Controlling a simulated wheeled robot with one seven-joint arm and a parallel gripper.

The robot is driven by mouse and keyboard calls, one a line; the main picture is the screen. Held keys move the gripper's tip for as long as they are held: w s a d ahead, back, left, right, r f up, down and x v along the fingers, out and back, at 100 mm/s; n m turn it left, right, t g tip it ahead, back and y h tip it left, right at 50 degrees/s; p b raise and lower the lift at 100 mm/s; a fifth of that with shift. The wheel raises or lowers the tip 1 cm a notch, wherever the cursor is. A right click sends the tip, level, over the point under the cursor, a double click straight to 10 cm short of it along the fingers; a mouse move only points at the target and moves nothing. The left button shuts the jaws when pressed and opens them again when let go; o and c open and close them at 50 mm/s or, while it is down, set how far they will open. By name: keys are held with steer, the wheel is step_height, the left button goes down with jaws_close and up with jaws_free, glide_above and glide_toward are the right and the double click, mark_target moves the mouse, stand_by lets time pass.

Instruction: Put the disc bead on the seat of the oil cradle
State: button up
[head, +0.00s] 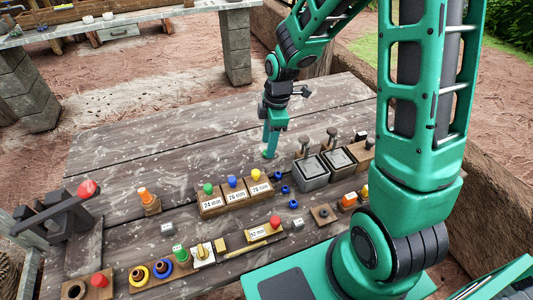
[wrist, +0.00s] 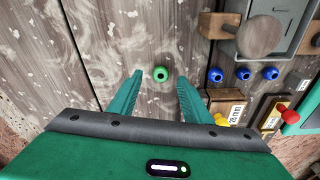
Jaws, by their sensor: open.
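My gripper (head: 269,152) is open, fingers pointing down over the far middle of the plank table. In the wrist view my gripper (wrist: 160,77) has a green round bead (wrist: 160,74) with a dark hole between its fingertips in the picture. The bead seems to lie on the wood; whether it is level with the fingertips is unclear. In the head view the gripper hides it. Several blue beads, one of them (head: 285,189), lie in a row nearby. I cannot tell for sure which bead is the disc bead, nor which fixture is the oil cradle.
Two metal boxes (head: 311,172) with upright plungers stand right of the gripper. Labelled wooden blocks (head: 236,198) with coloured knobs stand nearer me. A dark wooden stand (head: 60,215) with a red ball is at left. The table's far left (head: 130,150) is clear.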

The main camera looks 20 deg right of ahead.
steer(key=shift+a+f, duration=0.15)
steer(key=shift+f, duration=1.05)
jaws_close()
steer(key=shift+r, duration=0.1)
